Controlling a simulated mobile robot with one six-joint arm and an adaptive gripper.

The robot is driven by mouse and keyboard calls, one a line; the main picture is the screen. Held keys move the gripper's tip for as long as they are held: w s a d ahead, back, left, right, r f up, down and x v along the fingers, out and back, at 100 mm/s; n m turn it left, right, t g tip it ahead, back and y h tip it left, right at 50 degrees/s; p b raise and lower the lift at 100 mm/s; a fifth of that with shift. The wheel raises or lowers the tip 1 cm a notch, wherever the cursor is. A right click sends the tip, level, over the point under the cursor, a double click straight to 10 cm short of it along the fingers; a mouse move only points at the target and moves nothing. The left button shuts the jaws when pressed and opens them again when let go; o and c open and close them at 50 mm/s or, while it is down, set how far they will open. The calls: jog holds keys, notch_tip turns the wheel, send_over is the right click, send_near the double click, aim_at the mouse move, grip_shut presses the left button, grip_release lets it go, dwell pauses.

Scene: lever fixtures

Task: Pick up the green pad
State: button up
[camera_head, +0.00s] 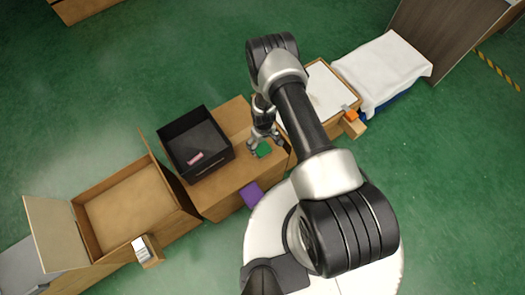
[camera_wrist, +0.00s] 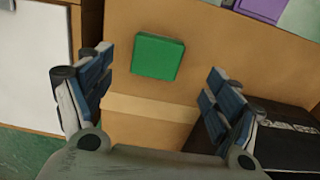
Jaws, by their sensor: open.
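The green pad (camera_head: 264,149) lies flat on top of a closed cardboard box (camera_head: 225,186), near its right end. My gripper (camera_head: 264,144) is over the box beside the pad and partly hides it in the head view. In the wrist view the pad (camera_wrist: 157,57) is a green square, fully visible, between and beyond the two open fingers of my gripper (camera_wrist: 153,95). Neither finger touches it in that view. The gripper holds nothing. The exact height of the fingers above the pad is hard to tell.
A black open bin (camera_head: 195,143) with a pink item sits left of the pad on the box. A purple pad (camera_head: 251,194) is at the box's near edge. An open carton (camera_head: 130,205) stands left. A box with a white top (camera_head: 319,98) stands right.

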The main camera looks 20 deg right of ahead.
aim_at(263, 148)
jog(key=f+b, duration=0.1)
jog(key=f, duration=0.1)
jog(key=f+b, duration=0.1)
jog(key=f, duration=0.2)
jog(key=w+f+b, duration=0.1)
jog(key=f, duration=0.2)
jog(key=shift+b, duration=0.3)
jog(key=shift+c, duration=0.5)
jog(key=c, duration=1)
